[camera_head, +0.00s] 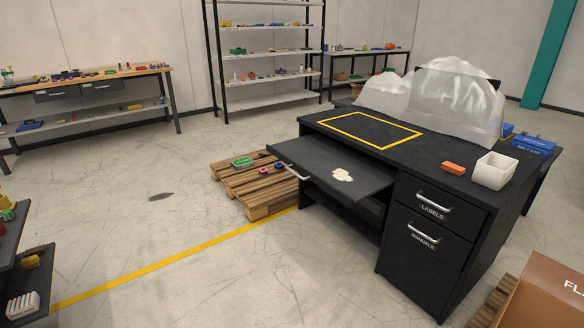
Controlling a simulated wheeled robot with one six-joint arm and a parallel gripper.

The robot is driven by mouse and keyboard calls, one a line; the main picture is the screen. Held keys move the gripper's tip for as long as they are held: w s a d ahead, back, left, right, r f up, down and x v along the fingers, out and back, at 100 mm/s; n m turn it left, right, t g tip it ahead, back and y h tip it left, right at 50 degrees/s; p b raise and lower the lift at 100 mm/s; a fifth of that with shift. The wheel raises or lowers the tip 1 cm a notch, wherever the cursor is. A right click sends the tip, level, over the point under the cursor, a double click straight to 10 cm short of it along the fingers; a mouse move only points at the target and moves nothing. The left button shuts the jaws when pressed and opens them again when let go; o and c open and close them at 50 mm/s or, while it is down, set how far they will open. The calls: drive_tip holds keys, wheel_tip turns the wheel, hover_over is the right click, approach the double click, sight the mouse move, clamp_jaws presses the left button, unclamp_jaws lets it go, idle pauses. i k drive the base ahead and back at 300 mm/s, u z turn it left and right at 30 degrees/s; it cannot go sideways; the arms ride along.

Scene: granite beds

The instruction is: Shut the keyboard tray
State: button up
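The black keyboard tray (318,170) is pulled out from under the top of the black desk (440,172). It sticks out toward the left and front. A metal bar handle (296,174) is on its front edge, near the left corner. My gripper is not in view.
A wooden pallet (245,190) with small items lies on the floor left of the tray. Drawers labelled LABELS (433,206) and MANUALS (422,239) are shut. A cardboard box (548,296) stands at the lower right. The floor in front of the desk is clear.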

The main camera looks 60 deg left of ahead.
sight(349, 176)
drive_tip(key=u, duration=2.5)
drive_tip(key=i, duration=2.6)
drive_tip(key=z, duration=0.4)
